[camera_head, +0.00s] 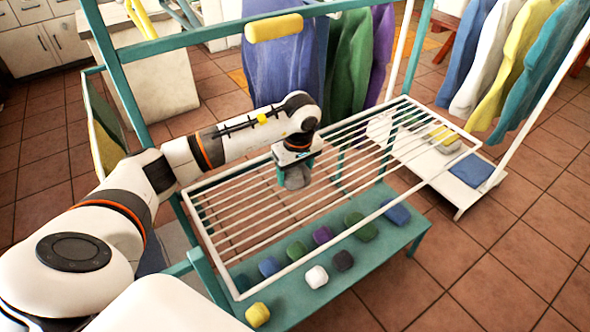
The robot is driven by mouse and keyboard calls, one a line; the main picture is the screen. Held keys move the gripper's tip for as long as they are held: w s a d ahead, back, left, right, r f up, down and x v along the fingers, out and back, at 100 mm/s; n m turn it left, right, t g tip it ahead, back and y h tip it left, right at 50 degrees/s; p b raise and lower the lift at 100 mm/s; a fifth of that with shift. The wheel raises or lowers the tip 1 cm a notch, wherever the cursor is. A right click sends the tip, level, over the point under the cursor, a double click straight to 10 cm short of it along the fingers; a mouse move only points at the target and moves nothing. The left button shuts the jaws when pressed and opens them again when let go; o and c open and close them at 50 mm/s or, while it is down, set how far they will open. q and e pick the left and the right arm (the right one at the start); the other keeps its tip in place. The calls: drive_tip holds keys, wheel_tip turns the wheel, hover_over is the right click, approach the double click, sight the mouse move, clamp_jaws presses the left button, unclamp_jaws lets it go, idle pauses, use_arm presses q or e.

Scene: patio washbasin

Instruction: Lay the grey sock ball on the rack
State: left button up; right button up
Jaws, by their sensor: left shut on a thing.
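My left gripper (295,168) comes in from the left and points down over the middle of the white wire rack (232,290). It is shut on the grey sock ball (295,178), which hangs at or just above the bars. I cannot tell whether the ball touches them. My right gripper is not in view.
The teal shelf (385,258) also bears several coloured balls, among them a white one (317,276) and a yellow one (257,314). Clothes hang behind the rack and on a white stand at right (470,205). Teal posts frame the rack. The rack's bars look bare.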

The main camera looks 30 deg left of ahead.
sight(298, 172)
use_arm(q)
drive_tip(key=shift+f, duration=0.1)
drive_tip(key=o, duration=1)
drive_tip(key=r, duration=0.4)
drive_tip(key=d+r, duration=0.1)
drive_tip(key=r, duration=0.3)
drive_tip(key=r+b, duration=0.1)
drive_tip(key=r, duration=0.3)
drive_tip(key=shift+s+d+r, duration=0.15)
drive_tip(key=shift+s, duration=0.15)
